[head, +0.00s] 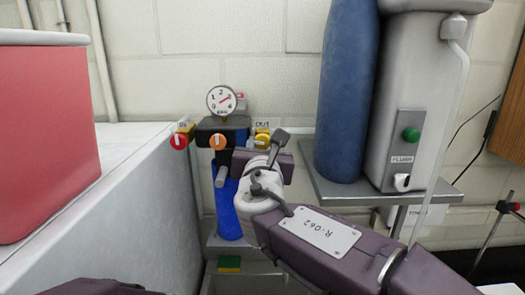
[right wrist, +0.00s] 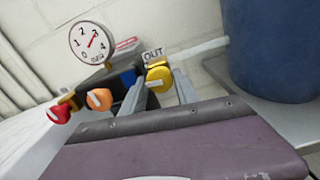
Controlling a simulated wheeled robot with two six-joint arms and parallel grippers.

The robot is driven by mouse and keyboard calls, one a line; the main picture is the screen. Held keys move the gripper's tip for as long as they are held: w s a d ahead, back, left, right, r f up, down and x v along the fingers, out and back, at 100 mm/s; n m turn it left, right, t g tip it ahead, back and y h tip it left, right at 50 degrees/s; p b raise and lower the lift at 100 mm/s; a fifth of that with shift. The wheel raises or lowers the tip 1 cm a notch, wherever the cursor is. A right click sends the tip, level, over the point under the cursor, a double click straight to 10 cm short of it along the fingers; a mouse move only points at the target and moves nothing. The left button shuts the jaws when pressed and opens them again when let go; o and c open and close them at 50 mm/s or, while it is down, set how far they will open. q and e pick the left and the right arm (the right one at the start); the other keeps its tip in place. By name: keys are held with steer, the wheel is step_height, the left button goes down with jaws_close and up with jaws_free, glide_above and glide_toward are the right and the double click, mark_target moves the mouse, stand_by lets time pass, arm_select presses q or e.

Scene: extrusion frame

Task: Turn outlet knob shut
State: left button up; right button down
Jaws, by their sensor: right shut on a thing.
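The outlet knob is the yellow knob (head: 262,140) under the "OUT" label, on the right side of the dark valve block (head: 222,127). In the right wrist view the yellow knob (right wrist: 159,74) shows between my two grey fingers, with a pale mark on its face. My right gripper (right wrist: 160,88) is shut on this knob. In the head view the right gripper (head: 263,150) reaches the knob from the front right, and its body hides the fingertips and part of the knob.
A red knob (head: 179,142) and an orange knob (head: 217,142) sit left of the yellow one. A round gauge (head: 221,100) stands above, and a blue cylinder (head: 230,208) hangs below. A tall blue tank (head: 345,90) stands close right; a white counter (head: 125,150) is left.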

steer(key=m+b, duration=0.3)
steer(key=shift+f+m, duration=0.3)
steer(key=m+b, duration=0.4)
steer(key=shift+r+m, duration=0.1)
steer(key=shift+m, duration=0.2)
steer(key=m+b, duration=0.2)
steer(key=m, duration=0.2)
steer(key=shift+b, duration=0.3)
steer(key=shift+r+m+b, duration=0.15)
steer(key=shift+m+b, duration=0.3)
steer(key=shift+m, duration=0.6)
steer(key=shift+r+m+b, duration=0.1)
steer(key=shift+m+b, duration=0.3)
steer(key=shift+m, duration=0.65)
steer(key=shift+r, duration=0.1)
steer(key=c, duration=1.2)
jaws_free()
steer(key=shift+o, duration=1.3)
steer(key=shift+a, duration=0.1)
steer(key=shift+w, duration=0.15)
